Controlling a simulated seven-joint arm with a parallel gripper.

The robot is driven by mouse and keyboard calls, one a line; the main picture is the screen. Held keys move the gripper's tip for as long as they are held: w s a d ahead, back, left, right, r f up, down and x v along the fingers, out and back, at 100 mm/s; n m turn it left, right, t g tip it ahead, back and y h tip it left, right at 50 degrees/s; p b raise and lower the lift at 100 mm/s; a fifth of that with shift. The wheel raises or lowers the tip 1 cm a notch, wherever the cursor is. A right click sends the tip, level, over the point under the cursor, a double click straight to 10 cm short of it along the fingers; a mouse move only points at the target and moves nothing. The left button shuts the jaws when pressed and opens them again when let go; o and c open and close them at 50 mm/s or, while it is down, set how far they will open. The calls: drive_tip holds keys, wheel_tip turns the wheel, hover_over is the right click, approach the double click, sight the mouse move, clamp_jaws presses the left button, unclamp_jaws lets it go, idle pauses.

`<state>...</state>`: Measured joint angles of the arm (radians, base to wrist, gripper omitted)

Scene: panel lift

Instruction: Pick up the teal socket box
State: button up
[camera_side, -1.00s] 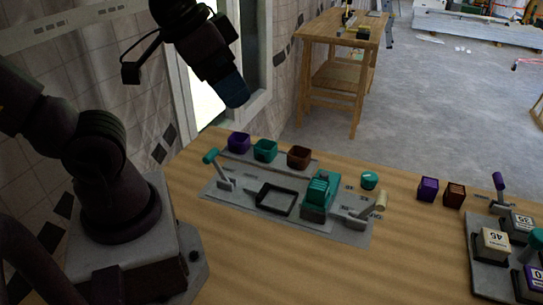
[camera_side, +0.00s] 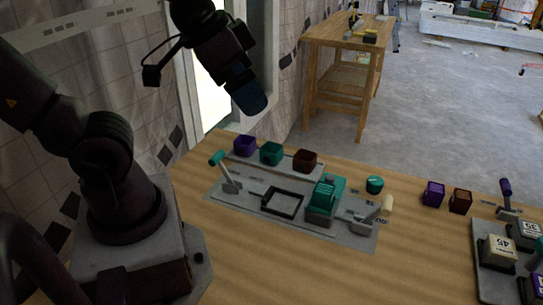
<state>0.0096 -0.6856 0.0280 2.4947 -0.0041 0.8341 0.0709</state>
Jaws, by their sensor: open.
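A teal box with a grey lower part (camera_side: 326,197) stands on the right half of a grey panel (camera_side: 225,199) on the wooden table. A smaller open-topped teal box (camera_side: 271,153) sits between a purple one (camera_side: 245,146) and a brown one (camera_side: 305,160) on a strip at the panel's back. I cannot tell for certain which teal box is the socket box. My gripper (camera_side: 250,98) has a dark blue end and hangs high above the table's back edge, apart from both boxes. It is open and empty; its fingers are hard to make out.
Levers with a teal handle (camera_side: 217,158) and a cream handle (camera_side: 387,205) rise from the panel. A black-rimmed frame (camera_side: 282,203) lies between them. A teal round piece (camera_side: 374,185), a purple block (camera_side: 433,193) and a brown block (camera_side: 460,201) stand right. The front table is clear.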

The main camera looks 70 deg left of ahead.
drive_tip(key=w+a+f+m, duration=0.4)
drive_tip(key=w+f, duration=0.4)
drive_tip(key=w, duration=0.1)
drive_tip(key=m+t+y, duration=0.5)
drive_tip(key=m+y, duration=0.4)
drive_tip(key=m, duration=1.4)
approach(275, 150)
wheel_tip(275, 150, up, 6)
drive_tip(key=w+a, duration=0.1)
drive_tip(key=w, duration=0.1)
drive_tip(key=f, duration=0.7)
drive_tip(key=shift+w+a, duration=0.1)
drive_tip(key=shift+a, duration=0.15)
drive_tip(key=shift+x, duration=2.45)
drive_tip(key=c, duration=1)
